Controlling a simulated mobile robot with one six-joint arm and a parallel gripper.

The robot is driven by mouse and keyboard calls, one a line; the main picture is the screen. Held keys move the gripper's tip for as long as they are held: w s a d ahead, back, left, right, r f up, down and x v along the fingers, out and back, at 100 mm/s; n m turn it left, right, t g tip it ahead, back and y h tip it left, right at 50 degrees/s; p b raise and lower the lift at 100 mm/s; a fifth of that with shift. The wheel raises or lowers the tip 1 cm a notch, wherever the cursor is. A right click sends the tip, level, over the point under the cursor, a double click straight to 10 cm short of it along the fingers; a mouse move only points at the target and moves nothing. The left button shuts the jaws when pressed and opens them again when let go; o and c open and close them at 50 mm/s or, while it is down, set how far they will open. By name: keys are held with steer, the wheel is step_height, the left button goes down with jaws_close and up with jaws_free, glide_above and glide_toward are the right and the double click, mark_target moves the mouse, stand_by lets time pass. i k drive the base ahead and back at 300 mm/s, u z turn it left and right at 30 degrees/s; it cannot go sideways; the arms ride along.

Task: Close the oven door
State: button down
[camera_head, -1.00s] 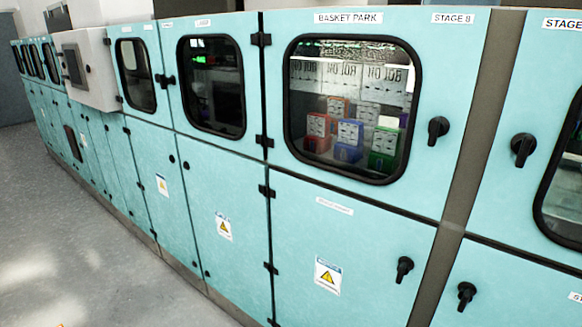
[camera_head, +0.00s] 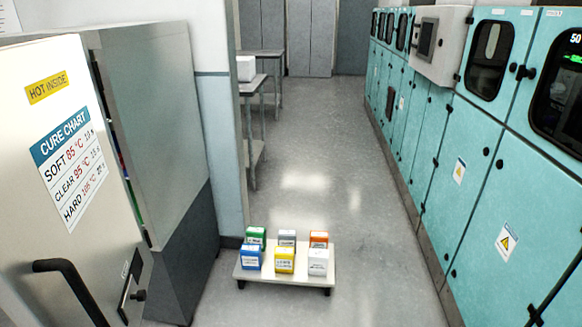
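The oven (camera_head: 155,120) stands at the left, a tall grey cabinet. Its pale door (camera_head: 60,215) faces me and carries a yellow "HOT INSIDE" label and a "CURE CHART" sign (camera_head: 72,160). A dark gap with bits of red and green shows between the door's right edge and the cabinet, so the door looks ajar. A black bar handle (camera_head: 60,267) is low on the door, cut off by the frame's bottom. A small latch plate (camera_head: 130,285) is near its lower right edge. The door's left side is out of frame. My gripper is not in view.
A low wheeled platform (camera_head: 262,277) with several coloured boxes stands on the floor right of the oven. Teal machine cabinets (camera_head: 455,140) line the right side. The grey floor (camera_head: 340,170) between is clear. Tables (camera_head: 262,55) stand farther back.

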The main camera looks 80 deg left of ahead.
mark_target(73, 238)
steer(key=z, duration=5)
steer(key=i, duration=0.1)
steer(key=z, duration=3.2)
steer(key=i, duration=1)
steer(key=u, duration=0.25)
steer(key=k, duration=0.5)
steer(key=z, duration=0.4)
steer(key=i, duration=0.15)
